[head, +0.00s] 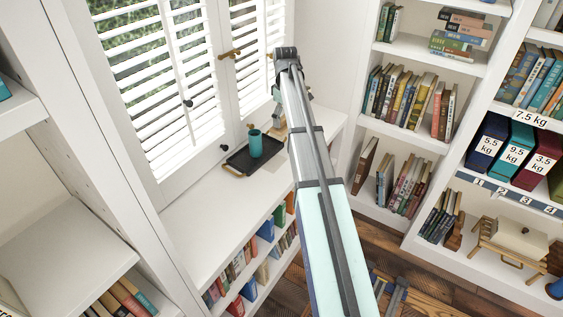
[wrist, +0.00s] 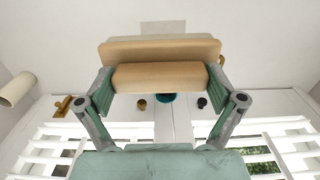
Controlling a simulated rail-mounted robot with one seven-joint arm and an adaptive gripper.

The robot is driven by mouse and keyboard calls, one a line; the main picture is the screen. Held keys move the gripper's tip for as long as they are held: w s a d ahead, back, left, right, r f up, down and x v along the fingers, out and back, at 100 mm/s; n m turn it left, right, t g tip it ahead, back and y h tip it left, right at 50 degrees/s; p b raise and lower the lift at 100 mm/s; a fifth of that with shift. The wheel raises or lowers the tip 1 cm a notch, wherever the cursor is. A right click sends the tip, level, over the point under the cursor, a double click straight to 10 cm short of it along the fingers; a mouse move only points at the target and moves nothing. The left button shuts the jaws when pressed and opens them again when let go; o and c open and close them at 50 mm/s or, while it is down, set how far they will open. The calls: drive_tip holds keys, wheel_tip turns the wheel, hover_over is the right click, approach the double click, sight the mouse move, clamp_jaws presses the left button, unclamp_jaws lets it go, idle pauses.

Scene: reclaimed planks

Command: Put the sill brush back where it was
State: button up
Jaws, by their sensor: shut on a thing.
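The sill brush (wrist: 160,75) is a pale wooden block with a wider slab beyond it in the wrist view. My gripper (wrist: 160,88) is shut on it, with one green-grey finger at each end. Its bristles cannot be made out. In the head view my arm covers most of the gripper; a bit of tan wood (head: 281,132) shows just left of the arm, over the white window sill (head: 195,203). Whether the brush touches the sill cannot be told.
A dark tray (head: 236,171) with a teal cup (head: 255,145) stands on the sill, left of my arm. A pale grey patch (wrist: 177,27) lies beyond the brush. White shutters (head: 165,85) with brass handles stand behind. Bookshelves (head: 410,140) fill the right side.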

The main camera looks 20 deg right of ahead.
wheel_tip(320, 180, down, 18)
drive_tip(key=shift+f+p, duration=0.1)
drive_tip(key=shift+p, duration=0.95)
drive_tip(key=o, duration=1)
drive_tip(key=shift+f, duration=0.1)
wheel_tip(320, 180, up, 12)
drive_tip(key=shift+r+b, duration=0.2)
drive_tip(key=shift+b, duration=0.8)
drive_tip(key=shift+d, duration=0.1)
